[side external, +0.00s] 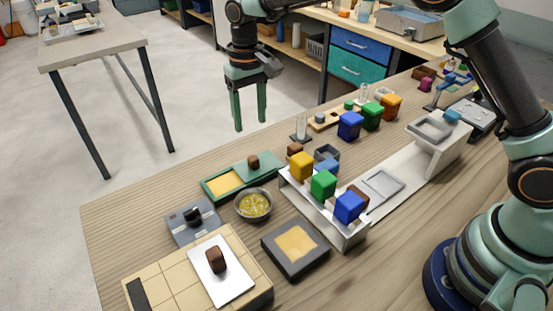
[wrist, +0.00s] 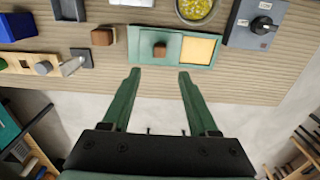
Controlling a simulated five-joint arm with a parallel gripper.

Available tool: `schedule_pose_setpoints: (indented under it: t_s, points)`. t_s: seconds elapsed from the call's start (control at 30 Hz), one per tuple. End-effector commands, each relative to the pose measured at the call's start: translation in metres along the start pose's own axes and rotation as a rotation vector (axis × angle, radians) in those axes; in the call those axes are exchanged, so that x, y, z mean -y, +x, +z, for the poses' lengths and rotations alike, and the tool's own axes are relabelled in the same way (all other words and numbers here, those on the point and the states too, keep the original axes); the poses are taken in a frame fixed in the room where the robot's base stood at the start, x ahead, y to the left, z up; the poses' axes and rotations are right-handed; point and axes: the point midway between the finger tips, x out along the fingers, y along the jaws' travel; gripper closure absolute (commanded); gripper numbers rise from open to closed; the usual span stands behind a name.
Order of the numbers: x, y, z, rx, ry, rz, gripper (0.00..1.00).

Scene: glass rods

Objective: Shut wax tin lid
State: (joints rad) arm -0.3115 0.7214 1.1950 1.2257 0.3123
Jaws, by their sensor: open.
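The green wax tin (side external: 209,196) sits near the far edge of the wooden bench, with yellow wax (side external: 226,182) showing in its left part. Its green lid (side external: 268,163), with a brown knob (side external: 253,161), covers the right part only. In the wrist view the lid (wrist: 145,46) covers the left part, its knob (wrist: 160,49) stands up, and the wax (wrist: 198,50) is bare at right. My gripper (side external: 252,126) is open and empty, above and beyond the bench's far edge. In the wrist view its fingertips (wrist: 159,72) point toward the tin, apart from it.
A bowl of yellow bits (side external: 254,205) and a grey box with a black knob (side external: 193,219) stand close to the tin. A brown block (side external: 294,149) is near its lid end. A white rack (side external: 352,238) holds coloured cubes. A grey tray (side external: 283,263) lies in front.

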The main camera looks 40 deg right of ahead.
Motion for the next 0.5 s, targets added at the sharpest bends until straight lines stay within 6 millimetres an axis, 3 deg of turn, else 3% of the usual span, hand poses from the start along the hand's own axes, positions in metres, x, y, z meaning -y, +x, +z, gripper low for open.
schedule_pose_setpoints:
  t_s: [0.5]
  points:
    - [-0.001,0.09,0.002,0.004,0.0,0.001,0.4]
